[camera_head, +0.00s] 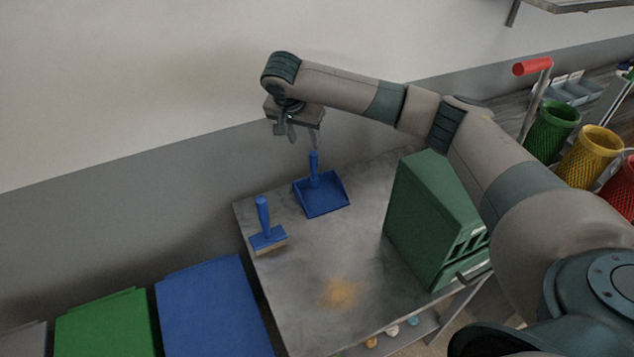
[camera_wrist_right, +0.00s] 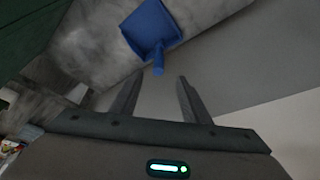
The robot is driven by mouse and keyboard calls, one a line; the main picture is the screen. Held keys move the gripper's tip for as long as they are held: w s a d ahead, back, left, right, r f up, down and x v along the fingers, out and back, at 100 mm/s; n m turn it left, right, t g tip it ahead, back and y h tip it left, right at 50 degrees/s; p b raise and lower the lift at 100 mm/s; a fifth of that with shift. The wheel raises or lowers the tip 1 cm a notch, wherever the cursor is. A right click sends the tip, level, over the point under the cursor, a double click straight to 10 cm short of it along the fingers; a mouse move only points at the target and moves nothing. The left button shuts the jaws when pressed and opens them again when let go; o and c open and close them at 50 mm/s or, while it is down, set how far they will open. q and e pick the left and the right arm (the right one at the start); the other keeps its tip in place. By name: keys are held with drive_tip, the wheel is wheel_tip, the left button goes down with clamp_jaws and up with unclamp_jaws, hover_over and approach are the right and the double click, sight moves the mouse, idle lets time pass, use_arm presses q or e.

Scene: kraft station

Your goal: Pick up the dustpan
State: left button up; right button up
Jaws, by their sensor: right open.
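The blue dustpan (camera_head: 322,196) lies on the grey table near its back edge, with its handle (camera_head: 314,163) standing up toward the wall. My right gripper (camera_head: 303,140) hangs above and behind the handle, open and empty. In the right wrist view the dustpan (camera_wrist_right: 150,28) is ahead of the open fingers (camera_wrist_right: 158,98), and its handle end (camera_wrist_right: 158,70) points toward the gap between them. The fingers look apart from the handle. My left gripper is not in view.
A blue brush (camera_head: 267,238) stands left of the dustpan. A green box (camera_head: 425,220) stands to the right on the table (camera_head: 300,285). An orange-brown patch (camera_head: 340,292) marks the front. Blue and green bins (camera_head: 210,305) stand at lower left; the wall is close behind.

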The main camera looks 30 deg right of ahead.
sight(313, 154)
drive_tip(key=p+x, duration=0.2)
drive_tip(key=x, duration=0.6)
drive_tip(key=shift+w+d+p, duration=0.1)
drive_tip(key=shift+d+p, duration=0.05)
drive_tip(key=shift+p, duration=0.2)
drive_tip(key=shift+d+f, duration=0.1)
drive_tip(key=shift+f, duration=0.3)
drive_tip(key=shift+w, duration=0.1)
drive_tip(key=shift+w+d+f+p, duration=0.2)
drive_tip(key=shift+d+p, duration=0.1)
drive_tip(key=shift+p, duration=0.15)
drive_tip(key=p+x, duration=0.1)
drive_tip(key=x, duration=0.2)
drive_tip(key=shift+w+d+f+p, duration=0.1)
drive_tip(key=shift+w+d+p, duration=0.1)
drive_tip(key=shift+d+p, duration=0.2)
drive_tip(key=shift+w+d+f, duration=0.1)
drive_tip(key=shift+f, duration=0.4)
